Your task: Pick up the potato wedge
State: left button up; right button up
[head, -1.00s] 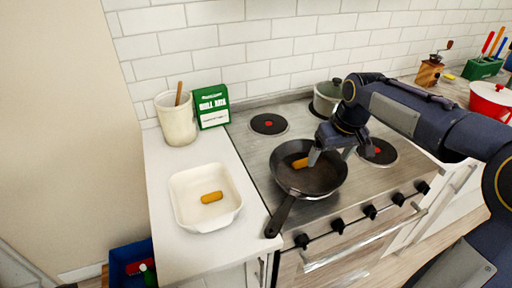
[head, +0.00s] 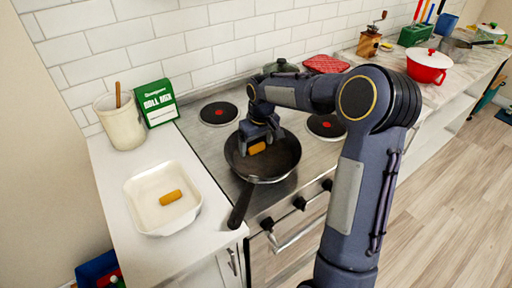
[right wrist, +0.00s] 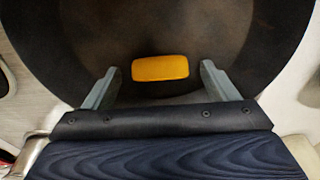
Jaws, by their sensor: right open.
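A yellow-orange potato wedge (head: 257,148) lies in the black frying pan (head: 280,163) on the stove. It also shows in the right wrist view (right wrist: 160,68), between and just beyond the fingertips. My right gripper (right wrist: 160,78) is open and points down over the pan, with one finger on each side of the wedge and a gap to both. In the head view the right gripper (head: 262,143) partly hides the pan's far side. A second, similar wedge (head: 170,197) lies in a white baking dish (head: 143,222) on the left counter. My left gripper is not in view.
The pan's handle (head: 240,206) points toward the counter's front edge. A roll mix box (head: 156,102) and a cream crock (head: 121,124) stand at the back left. A lidded pot (head: 282,67) is behind my right arm. A red pot (head: 428,66) stands on the right counter.

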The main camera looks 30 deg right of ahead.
jog(key=c, duration=1.1)
jog(key=shift+o, duration=0.2)
jog(key=shift+r, duration=0.2)
